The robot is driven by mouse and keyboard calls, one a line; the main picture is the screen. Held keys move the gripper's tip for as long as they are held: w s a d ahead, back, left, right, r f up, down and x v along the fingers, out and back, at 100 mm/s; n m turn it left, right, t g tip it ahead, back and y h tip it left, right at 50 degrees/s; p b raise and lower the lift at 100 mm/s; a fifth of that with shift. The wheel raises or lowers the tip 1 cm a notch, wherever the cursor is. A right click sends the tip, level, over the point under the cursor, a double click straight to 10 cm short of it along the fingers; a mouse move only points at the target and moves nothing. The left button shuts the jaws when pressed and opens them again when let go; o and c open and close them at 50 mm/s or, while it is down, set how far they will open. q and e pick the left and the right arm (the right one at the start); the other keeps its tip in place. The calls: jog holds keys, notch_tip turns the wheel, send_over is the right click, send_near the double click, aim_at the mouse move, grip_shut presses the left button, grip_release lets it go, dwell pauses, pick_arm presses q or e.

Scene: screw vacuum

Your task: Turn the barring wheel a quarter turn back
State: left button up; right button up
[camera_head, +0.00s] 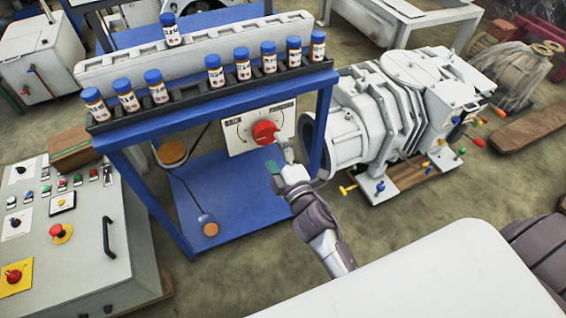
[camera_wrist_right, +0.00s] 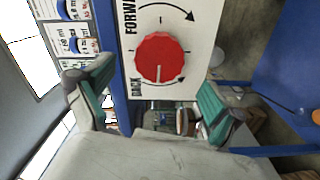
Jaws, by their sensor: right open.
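The barring wheel is a round red knob (camera_head: 264,132) on a white plate (camera_head: 236,142) marked BACK and FORWARD, on the blue frame. In the right wrist view the red knob (camera_wrist_right: 160,58) shows a pale line pointing down, towards the tick on the BACK side. My right gripper (camera_head: 277,157) is just in front of the knob, at its lower right in the head view. In the right wrist view its green-padded fingers (camera_wrist_right: 155,97) are spread wide, with nothing between them; I cannot tell whether they touch the knob. My left gripper is not in view.
A rack (camera_head: 205,98) of several blue-capped bottles stands above the plate on the blue frame (camera_head: 324,115). A white pump (camera_head: 385,110) is at the right. A control panel (camera_head: 75,235) stands at the left. The blue lower shelf (camera_head: 220,205) holds a small scale-like item.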

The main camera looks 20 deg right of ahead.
jog(key=s, duration=0.5)
jog(key=shift+s, duration=0.2)
